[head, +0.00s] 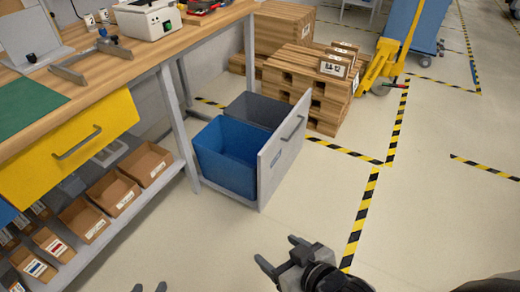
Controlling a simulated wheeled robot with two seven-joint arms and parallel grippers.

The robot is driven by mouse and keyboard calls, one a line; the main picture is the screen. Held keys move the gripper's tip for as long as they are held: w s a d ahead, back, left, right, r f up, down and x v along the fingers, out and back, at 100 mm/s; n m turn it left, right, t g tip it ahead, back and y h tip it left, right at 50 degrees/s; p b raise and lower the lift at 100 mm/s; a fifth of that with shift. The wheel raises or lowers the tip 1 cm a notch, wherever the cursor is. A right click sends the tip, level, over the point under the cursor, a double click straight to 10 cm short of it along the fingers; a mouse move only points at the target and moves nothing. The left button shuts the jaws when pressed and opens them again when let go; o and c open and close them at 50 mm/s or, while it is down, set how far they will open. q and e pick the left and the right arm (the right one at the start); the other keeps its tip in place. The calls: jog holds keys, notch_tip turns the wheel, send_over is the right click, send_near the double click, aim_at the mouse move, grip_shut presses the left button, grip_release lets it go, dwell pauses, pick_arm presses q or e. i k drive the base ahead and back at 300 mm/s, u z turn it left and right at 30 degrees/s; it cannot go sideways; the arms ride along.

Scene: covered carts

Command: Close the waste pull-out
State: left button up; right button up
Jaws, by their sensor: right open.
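The waste pull-out stands out from under the workbench. Its light grey front panel (284,150) with a bar handle (293,127) faces right. Behind the panel are a blue bin (226,158) and a dark grey bin (256,109). My right gripper (279,252) is open and empty, low in the picture, below the panel and apart from it.
The wooden workbench (140,55) has a yellow drawer (67,147) and a lower shelf with several cardboard boxes (116,192). Stacked wooden pallets (307,85) and a yellow pallet truck (378,65) stand behind the pull-out. The floor right of the panel is clear.

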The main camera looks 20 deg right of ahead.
aim_at(245, 154)
jog(key=z, duration=0.55)
jog(key=i, duration=1.1)
jog(key=u, duration=0.6)
